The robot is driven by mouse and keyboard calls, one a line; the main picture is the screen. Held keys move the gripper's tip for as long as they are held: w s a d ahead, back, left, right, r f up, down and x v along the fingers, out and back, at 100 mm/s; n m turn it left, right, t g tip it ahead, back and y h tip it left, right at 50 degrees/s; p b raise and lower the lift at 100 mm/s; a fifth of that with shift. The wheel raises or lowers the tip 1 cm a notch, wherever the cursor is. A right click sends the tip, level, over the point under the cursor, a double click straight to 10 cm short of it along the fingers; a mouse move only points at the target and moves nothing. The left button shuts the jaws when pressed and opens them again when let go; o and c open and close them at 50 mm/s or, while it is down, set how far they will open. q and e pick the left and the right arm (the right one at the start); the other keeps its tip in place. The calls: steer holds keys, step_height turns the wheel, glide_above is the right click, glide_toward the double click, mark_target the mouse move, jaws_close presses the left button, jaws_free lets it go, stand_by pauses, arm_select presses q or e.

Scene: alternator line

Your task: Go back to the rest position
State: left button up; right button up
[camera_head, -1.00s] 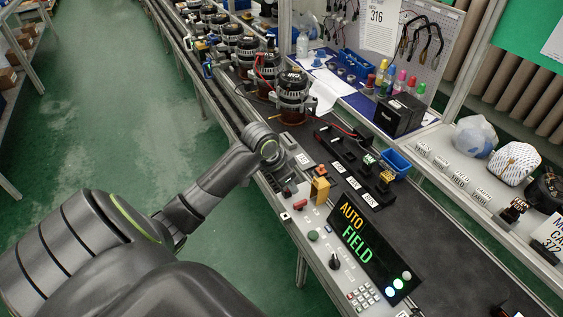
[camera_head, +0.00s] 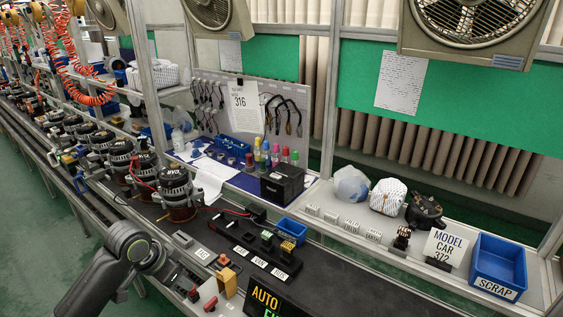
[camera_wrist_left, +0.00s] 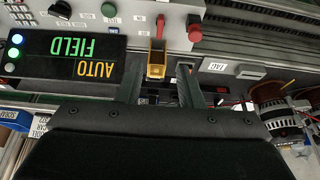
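My left arm comes in at the lower left of the head view, its dark grey wrist (camera_head: 128,243) beside the near edge of the line. The fingers do not show clearly there. In the left wrist view my left gripper (camera_wrist_left: 158,88) has two dark fingers standing apart, with no object seen held between them. A yellow block (camera_wrist_left: 157,60) on the control panel appears just beyond the fingertips; the same yellow block (camera_head: 227,283) shows in the head view, right of my wrist. My right gripper is in neither view.
The panel has a lit AUTO FIELD display (camera_wrist_left: 75,52) and a red button (camera_wrist_left: 194,22). An alternator (camera_head: 177,190) stands on the line behind my wrist. A blue bin (camera_head: 291,230), black box (camera_head: 282,184) and SCRAP bin (camera_head: 499,263) stand further back. Green floor is free at left.

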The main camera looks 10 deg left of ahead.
arm_select(q)
steer(key=s+d+f+n, duration=0.2)
steer(key=s+d+f, duration=0.2)
steer(key=s+f, duration=0.6)
steer(key=s+n+y, duration=0.3)
steer(key=s, duration=1.1)
step_height(320, 180, down, 25)
steer(key=g, duration=0.2)
steer(key=s+f+g+b, duration=0.1)
steer(key=s+f, duration=1.5)
steer(key=shift+d+f, duration=0.25)
steer(key=shift+f, duration=0.1)
